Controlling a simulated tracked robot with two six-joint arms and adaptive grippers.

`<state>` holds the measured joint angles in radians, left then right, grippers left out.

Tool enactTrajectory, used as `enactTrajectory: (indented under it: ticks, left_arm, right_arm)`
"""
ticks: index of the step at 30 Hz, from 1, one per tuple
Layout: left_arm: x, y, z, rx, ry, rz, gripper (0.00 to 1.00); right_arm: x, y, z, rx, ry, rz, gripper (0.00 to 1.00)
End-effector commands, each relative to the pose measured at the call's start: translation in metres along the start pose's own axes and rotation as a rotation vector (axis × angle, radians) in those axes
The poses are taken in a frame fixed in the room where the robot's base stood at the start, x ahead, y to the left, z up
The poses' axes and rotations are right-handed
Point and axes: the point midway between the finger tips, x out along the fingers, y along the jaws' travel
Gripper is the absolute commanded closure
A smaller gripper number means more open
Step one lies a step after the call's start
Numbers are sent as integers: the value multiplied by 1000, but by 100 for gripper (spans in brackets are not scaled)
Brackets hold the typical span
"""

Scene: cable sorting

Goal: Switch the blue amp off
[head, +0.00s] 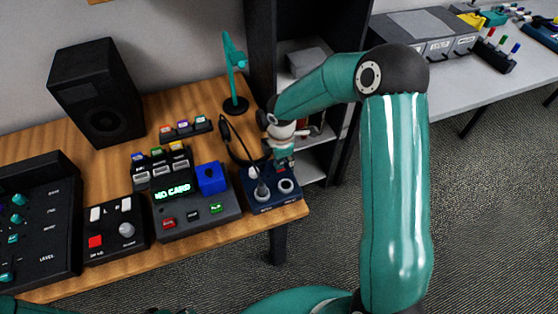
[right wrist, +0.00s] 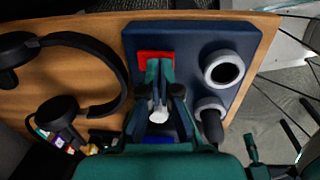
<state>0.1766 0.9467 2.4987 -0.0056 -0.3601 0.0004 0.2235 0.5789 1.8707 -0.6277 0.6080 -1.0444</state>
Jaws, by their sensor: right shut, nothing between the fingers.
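The blue amp (head: 275,208) is a dark blue box at the right end of the wooden desk, and it fills the middle of the right wrist view (right wrist: 190,38). It has a red switch (right wrist: 150,55) and two ringed sockets on top. A dark plug (right wrist: 212,128) sits in one socket; the other socket (right wrist: 222,70) is empty. My right gripper (right wrist: 160,66) is shut and empty, pointing down with its fingertips at the red switch and covering part of it. I cannot tell whether they touch or which way the switch is tilted. My left gripper is not in view.
Headphones (right wrist: 80,38) lie beside the amp. A teal stand (head: 232,75) rises behind it. A card reader (head: 200,215) showing "NO CARD" with a blue block (head: 211,178) is to its left. A black speaker (head: 98,92) stands further back. The desk's right edge is close.

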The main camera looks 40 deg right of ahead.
Motion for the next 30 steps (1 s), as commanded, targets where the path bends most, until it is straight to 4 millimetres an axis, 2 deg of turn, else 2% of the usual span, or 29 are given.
enactTrajectory:
  ticks: [5,11,12,21,25,30]
  left_arm:
    - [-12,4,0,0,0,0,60]
    - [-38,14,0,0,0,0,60]
    - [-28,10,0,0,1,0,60]
    - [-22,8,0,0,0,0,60]
    - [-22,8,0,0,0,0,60]
    - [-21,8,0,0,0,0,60]
  right_arm:
    - [-15,3,0,0,0,2,100]
    - [-49,9,0,1,0,2,100]
    - [-52,12,0,0,-1,7,100]
    - [-112,24,1,1,1,5,100]
    - [-127,27,0,0,0,2,100]
    - [-135,28,1,0,0,0,100]
